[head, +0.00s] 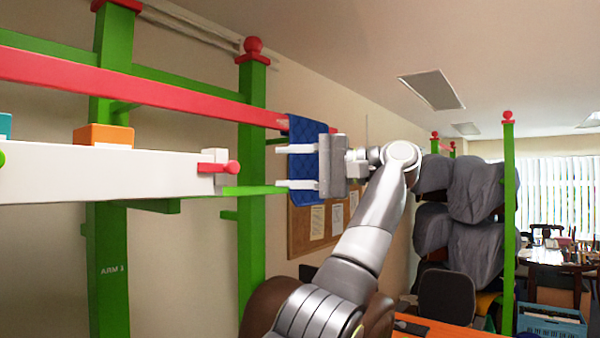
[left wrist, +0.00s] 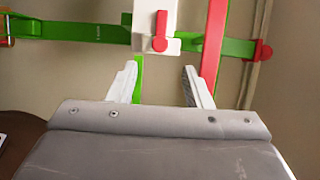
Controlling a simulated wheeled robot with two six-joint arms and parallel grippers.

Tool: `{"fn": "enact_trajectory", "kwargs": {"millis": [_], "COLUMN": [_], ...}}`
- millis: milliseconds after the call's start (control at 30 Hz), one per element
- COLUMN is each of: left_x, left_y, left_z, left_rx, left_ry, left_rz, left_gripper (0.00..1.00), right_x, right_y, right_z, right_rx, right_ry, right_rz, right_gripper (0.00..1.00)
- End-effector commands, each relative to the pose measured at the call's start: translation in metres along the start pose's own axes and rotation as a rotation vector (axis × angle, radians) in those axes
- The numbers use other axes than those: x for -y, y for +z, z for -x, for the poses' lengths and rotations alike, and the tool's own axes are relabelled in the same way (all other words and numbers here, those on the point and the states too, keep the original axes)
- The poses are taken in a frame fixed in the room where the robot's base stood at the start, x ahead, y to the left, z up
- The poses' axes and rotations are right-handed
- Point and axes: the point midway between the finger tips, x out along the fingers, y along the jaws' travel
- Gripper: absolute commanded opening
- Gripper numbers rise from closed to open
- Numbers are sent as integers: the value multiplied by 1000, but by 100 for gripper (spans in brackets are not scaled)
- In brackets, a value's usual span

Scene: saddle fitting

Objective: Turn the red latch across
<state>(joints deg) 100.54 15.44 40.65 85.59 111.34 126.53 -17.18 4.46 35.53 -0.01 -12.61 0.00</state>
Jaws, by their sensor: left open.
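The red latch (head: 216,168) sits at the right end of a white beam (head: 100,170) in the head view. It lies along the beam, with its round knob sticking out past the beam's end. The latch (left wrist: 161,30) also shows in the left wrist view, on the white beam end, ahead of the fingers. My left gripper (head: 283,167) is open and empty, to the right of the latch, its fingers pointing at it. In the left wrist view the gripper (left wrist: 160,68) has a clear gap between its fingertips and the knob lies beyond them. My right gripper is not in view.
A green strip (head: 255,190) projects from below the beam's end toward the lower finger. A blue quilted cloth (head: 308,130) hangs behind my gripper, by the end of a red rail (head: 180,97). Green posts (head: 252,240) stand behind. An orange block (head: 103,135) is on the beam.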

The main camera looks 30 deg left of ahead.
Motion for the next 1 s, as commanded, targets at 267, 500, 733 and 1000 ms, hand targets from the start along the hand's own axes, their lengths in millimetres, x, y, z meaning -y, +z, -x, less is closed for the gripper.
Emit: {"fn": "enact_trajectory", "kwargs": {"millis": [267, 500, 733, 1000], "left_x": [0, 0, 0, -32], "left_y": [0, 0, 0, -25], "left_z": [17, 18, 17, 18], "left_rx": [1, 1, 1, 7], "left_ry": [0, 0, 0, -120], "left_rz": [-1, 0, 0, -143], "left_gripper": [45, 45, 45, 45], "right_x": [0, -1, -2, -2], "right_y": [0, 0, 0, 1], "right_z": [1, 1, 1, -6], "right_rx": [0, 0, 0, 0], "right_ry": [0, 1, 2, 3], "right_rz": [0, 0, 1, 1], "right_gripper": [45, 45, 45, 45]}}
